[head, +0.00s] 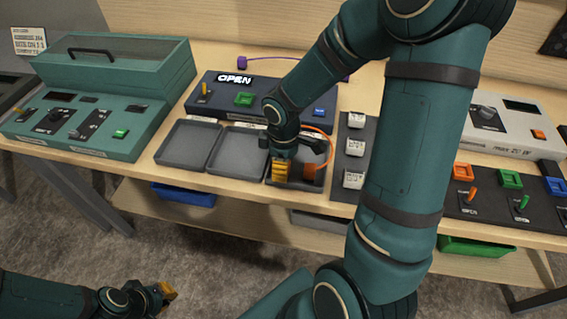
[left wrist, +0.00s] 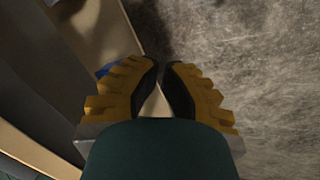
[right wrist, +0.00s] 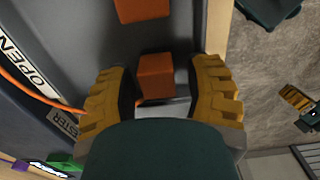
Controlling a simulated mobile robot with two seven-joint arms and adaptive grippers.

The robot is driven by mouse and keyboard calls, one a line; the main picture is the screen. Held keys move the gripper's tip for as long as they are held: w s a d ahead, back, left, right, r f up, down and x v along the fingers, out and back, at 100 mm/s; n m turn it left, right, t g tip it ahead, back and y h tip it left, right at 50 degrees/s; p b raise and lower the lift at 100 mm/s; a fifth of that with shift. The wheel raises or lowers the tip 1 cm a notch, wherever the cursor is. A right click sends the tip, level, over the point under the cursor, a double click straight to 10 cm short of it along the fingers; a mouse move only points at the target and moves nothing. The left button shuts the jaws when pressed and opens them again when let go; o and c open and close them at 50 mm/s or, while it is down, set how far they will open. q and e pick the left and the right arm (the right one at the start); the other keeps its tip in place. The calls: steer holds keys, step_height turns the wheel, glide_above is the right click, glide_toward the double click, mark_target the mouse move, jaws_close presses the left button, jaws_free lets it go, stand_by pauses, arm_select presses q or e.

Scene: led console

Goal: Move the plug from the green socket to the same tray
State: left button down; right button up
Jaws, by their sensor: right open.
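My right gripper (head: 280,178) is over the rightmost of three grey trays (head: 238,152). In the right wrist view its fingers (right wrist: 163,85) are apart, with an orange block (right wrist: 155,78) between them; I see no clear contact. A second orange block (right wrist: 143,8) shows farther off; an orange plug-like block (head: 310,171) also sits in that tray in the head view. An orange cable (right wrist: 35,92) runs behind one finger. A green square frame (head: 509,179), perhaps the socket, is on the right panel. My left gripper (head: 166,291) is shut and empty, low at front left.
A dark console (head: 222,88) with an OPEN display and a green square (head: 244,99) stands behind the trays. A green case (head: 112,65) is at left. Orange (head: 468,172) and blue (head: 556,186) frames flank the green one. My right arm hides much of the bench centre.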

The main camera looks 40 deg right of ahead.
steer(key=shift+r, duration=0.25)
arm_select(q)
steer(key=r+p, duration=0.1)
steer(key=w+r+p, duration=0.1)
steer(key=r+p, duration=0.1)
steer(key=shift+r, duration=0.2)
arm_select(e)
step_height(320, 180, up, 12)
stand_by(0.3)
